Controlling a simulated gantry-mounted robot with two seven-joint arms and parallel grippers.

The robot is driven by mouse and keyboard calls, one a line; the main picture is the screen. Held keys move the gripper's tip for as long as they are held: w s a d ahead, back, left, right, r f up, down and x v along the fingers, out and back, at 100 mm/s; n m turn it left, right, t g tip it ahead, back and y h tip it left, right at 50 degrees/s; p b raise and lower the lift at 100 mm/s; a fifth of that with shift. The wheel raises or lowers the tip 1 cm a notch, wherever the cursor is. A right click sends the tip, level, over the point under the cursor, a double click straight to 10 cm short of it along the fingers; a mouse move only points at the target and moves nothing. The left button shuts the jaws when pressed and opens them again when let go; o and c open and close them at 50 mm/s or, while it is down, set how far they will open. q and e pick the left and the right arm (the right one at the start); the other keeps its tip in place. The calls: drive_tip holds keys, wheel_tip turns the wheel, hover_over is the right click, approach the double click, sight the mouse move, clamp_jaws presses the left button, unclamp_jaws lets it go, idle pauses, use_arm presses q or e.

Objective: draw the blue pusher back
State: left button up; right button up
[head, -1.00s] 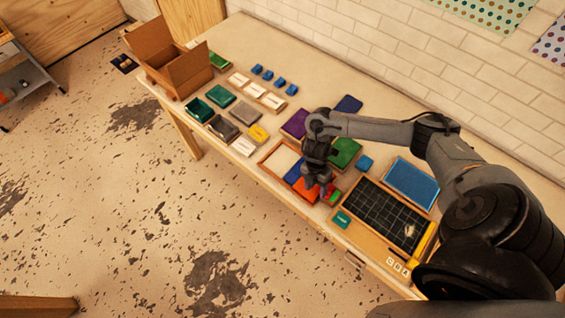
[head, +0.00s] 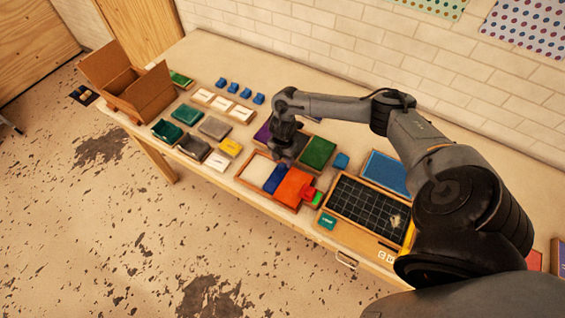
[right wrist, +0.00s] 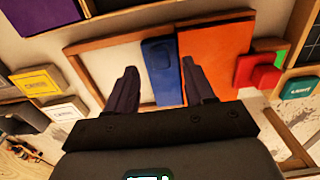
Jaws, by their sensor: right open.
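The blue pusher (head: 274,180) is a narrow blue block lying across a wood-framed tray (head: 243,180). It also shows in the right wrist view (right wrist: 162,70), between a pale panel on its left and a wide orange block (right wrist: 214,55) on its right. My right gripper (head: 284,156) is open and empty, over the far side of the tray near the blue pusher. In the right wrist view its two fingers (right wrist: 161,88) appear on either side of the blue pusher; I cannot tell the height gap. My left gripper is not in view.
A red block (head: 309,193) with a green part sits at the orange block's right end. A black gridded board (head: 360,208) lies to the right and a green panel (head: 318,152) behind. Several small boxes and a cardboard box (head: 145,95) stand left.

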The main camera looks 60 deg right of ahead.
sight(276, 177)
drive_tip(key=shift+f, duration=1.5)
drive_tip(key=shift+c, duration=0.4)
clamp_jaws()
